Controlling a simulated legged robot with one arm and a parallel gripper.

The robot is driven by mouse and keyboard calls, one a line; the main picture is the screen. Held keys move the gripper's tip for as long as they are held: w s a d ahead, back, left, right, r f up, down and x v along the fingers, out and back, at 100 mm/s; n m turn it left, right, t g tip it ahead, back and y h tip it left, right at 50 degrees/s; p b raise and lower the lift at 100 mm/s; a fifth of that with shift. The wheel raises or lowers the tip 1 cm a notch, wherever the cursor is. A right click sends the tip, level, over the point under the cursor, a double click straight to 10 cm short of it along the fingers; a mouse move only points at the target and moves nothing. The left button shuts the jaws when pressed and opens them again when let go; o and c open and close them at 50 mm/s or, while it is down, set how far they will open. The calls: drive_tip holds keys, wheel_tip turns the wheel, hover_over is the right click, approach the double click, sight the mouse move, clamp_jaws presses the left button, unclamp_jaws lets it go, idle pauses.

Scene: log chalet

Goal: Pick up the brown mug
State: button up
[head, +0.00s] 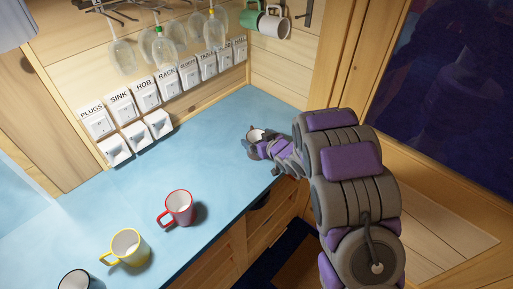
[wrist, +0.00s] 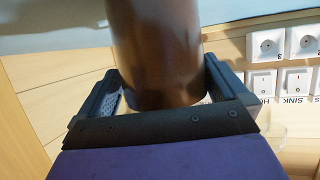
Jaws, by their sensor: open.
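The brown mug (wrist: 155,45) fills the middle of the wrist view, between the two fingers of my gripper (wrist: 162,72). The fingers are open on either side of it, with a visible gap at the left finger. Whether the right finger touches it I cannot tell. In the head view the mug (head: 257,133) stands at the far end of the blue counter, showing its pale inside. My gripper (head: 251,147) is right at it there and hides most of its body. The mug's handle cannot be made out.
The blue counter (head: 222,150) also holds a red mug (head: 180,207), a yellow mug (head: 128,246) and a dark-rimmed mug (head: 75,280) at the near left. Labelled sockets and switches (head: 147,97) line the wall. Glasses (head: 165,48) and a green mug (head: 251,17) hang above.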

drive_tip(key=shift+d+r, duration=0.15)
drive_tip(key=shift+d, duration=0.2)
drive_tip(key=shift+c, duration=0.6)
drive_tip(key=shift+a, duration=0.6)
drive_tip(key=c, duration=0.7)
drive_tip(key=shift+d, duration=0.2)
drive_tip(key=shift+c, duration=1.3)
drive_tip(key=shift+s+d, duration=0.1)
drive_tip(key=shift+d, duration=0.05)
